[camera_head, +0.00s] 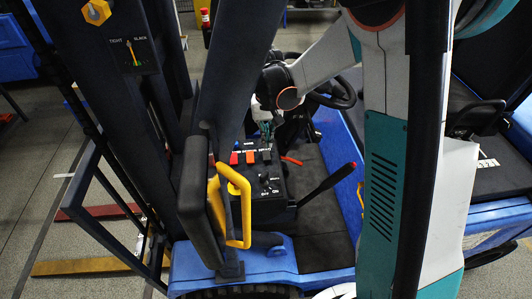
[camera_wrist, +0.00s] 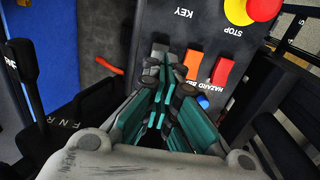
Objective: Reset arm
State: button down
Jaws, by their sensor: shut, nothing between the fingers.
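My arm reaches over a blue forklift-like vehicle. My gripper (camera_head: 266,130) hangs above the far end of its dark control panel (camera_head: 268,208). In the wrist view my gripper (camera_wrist: 163,62) has its teal and grey fingers drawn together, with nothing between them. They lie in front of the panel face (camera_wrist: 150,20), below the KEY label. I cannot tell whether the fingertips touch the panel. Beside them are an orange switch (camera_wrist: 193,64) and a red-orange switch (camera_wrist: 221,72) labelled HAZARD. A red stop button on a yellow base (camera_wrist: 250,10) is at the upper right.
A steering wheel (camera_head: 345,92) stands just right of my gripper. A red-tipped lever (camera_head: 328,185) rises right of the panel. A yellow handle (camera_head: 240,212) is at the near left. The dark mast (camera_head: 125,100) stands left. An F-N-R lever (camera_wrist: 28,75) shows in the wrist view.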

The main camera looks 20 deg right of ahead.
jog(key=shift+s+b, duration=0.1)
jog(key=shift+b, duration=0.25)
jog(key=shift+s+b, duration=0.3)
jog(key=shift+b, duration=0.25)
jog(key=s+f+n+t+b, duration=0.1)
jog(key=s+f+t+b, duration=0.2)
jog(key=s+b, duration=0.7)
jog(key=s+f+n+t+b, duration=0.1)
jog(key=s+f+t+b, duration=0.3)
jog(key=s+f+b, duration=0.3)
jog(key=s+b, duration=0.4)
jog(key=b, duration=0.3)
jog(key=shift+s, duration=0.3)
jog(key=shift+r, duration=0.15)
jog(key=w+r+m+g+p, duration=0.1)
jog(key=w+r+g+p, duration=0.1)
jog(key=w+r+p, duration=0.6)
jog(key=w+r+m+g+p, duration=0.1)
jog(key=w+r+p, duration=0.8)
jog(key=w+p, duration=0.4)
jog(key=shift+w+r+g+h+p, duration=0.15)
jog(key=shift+w+g+h+p, duration=0.2)
jog(key=shift+w, duration=0.75)
